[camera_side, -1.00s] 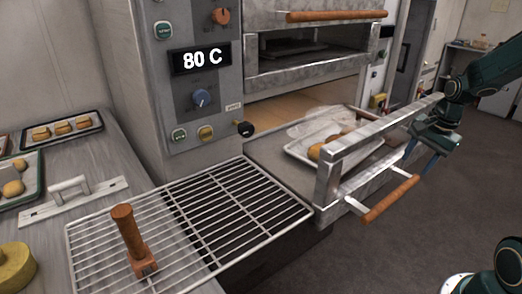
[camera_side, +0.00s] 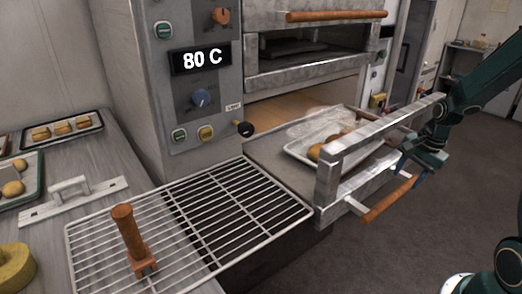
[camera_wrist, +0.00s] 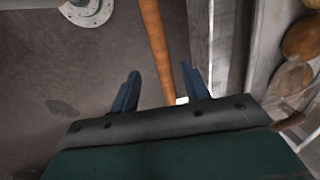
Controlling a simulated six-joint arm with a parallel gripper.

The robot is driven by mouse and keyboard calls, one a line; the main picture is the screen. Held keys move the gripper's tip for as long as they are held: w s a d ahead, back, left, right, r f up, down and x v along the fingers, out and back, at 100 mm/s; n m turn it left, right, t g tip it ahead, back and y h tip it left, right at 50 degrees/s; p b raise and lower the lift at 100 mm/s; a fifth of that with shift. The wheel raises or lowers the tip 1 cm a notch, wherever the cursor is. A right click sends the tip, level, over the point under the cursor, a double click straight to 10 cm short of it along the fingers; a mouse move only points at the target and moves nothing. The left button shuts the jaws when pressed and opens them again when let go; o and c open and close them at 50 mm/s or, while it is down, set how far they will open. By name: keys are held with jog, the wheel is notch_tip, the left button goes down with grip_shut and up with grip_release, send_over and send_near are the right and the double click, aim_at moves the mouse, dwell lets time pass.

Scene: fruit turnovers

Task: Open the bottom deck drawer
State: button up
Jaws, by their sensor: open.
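The bottom deck drawer (camera_side: 330,180) stands pulled out from the oven, its metal front frame well clear of the oven face. Its wooden bar handle (camera_side: 390,200) runs along the outer side of the front, low down. My gripper (camera_side: 410,170) is at the far right end of the drawer front, by the far part of the handle. In the wrist view my gripper (camera_wrist: 160,88) is open, and the handle (camera_wrist: 155,40) passes between the lines of its two blue fingers. I cannot tell whether the fingers touch it.
A tray (camera_side: 297,152) with baked turnovers (camera_side: 316,152) lies in the drawer. The upper deck (camera_side: 310,50) has its own wooden handle (camera_side: 335,16). A wire rack (camera_side: 105,222) with a wooden-handled tool (camera_side: 128,235) is at the left. The floor before the drawer is clear.

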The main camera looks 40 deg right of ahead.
aim_at(395, 194)
jog(key=shift+w+f, duration=0.25)
jog(key=shift+f, duration=1.1)
jog(key=shift+w+f, duration=0.3)
jog(key=shift+f, duration=1)
jog(key=shift+w+f, duration=0.25)
jog(key=shift+f, duration=1.1)
grip_shut()
jog(key=shift+o, duration=1.3)
grip_release()
jog(key=shift+r, duration=0.1)
notch_tip(395, 194, up, 7)
jog(key=s, duration=0.1)
jog(key=shift+s, duration=0.15)
